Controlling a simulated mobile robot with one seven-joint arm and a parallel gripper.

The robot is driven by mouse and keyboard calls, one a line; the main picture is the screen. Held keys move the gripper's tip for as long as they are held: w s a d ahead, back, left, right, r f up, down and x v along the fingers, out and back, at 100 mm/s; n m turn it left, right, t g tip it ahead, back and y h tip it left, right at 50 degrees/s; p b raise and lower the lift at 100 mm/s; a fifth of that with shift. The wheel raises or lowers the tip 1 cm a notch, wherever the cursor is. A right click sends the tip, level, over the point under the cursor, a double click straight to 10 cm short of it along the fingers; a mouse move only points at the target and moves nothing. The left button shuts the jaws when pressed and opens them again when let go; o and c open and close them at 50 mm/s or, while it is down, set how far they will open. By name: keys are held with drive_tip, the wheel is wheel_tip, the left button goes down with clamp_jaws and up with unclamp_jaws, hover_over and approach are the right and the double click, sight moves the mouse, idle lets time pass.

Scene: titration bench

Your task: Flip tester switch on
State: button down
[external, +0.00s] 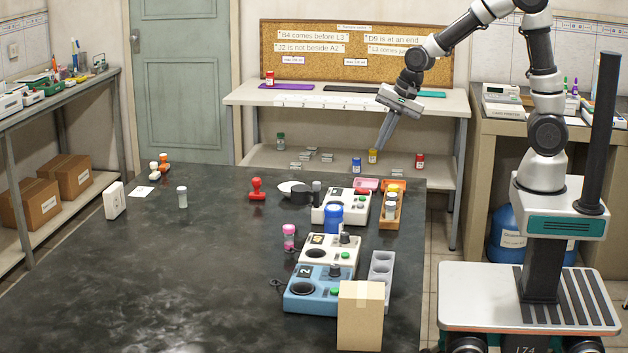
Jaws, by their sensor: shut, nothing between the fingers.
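Several boxy devices stand along the right side of the dark bench: a blue one marked 2 (301,299), a white one (318,258) behind it, and another white one (355,213) farther back. Each seems to have a dark knob and a small green part. I cannot tell which is the tester or how its switch is set. My gripper (381,148) is shut and empty, pointing down and slightly left. It appears in the air above and behind the devices, in front of the back shelf, apart from everything.
A cardboard box (360,318) stands at the bench's front right, hiding part of the blue device's side. A grey rack (382,268) and an orange tray (387,219) line the right edge. The bench's left is mostly clear.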

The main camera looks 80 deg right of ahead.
sight(359, 189)
drive_tip(key=b+x, duration=0.1)
drive_tip(key=x, duration=1.2)
drive_tip(key=shift+r, duration=0.1)
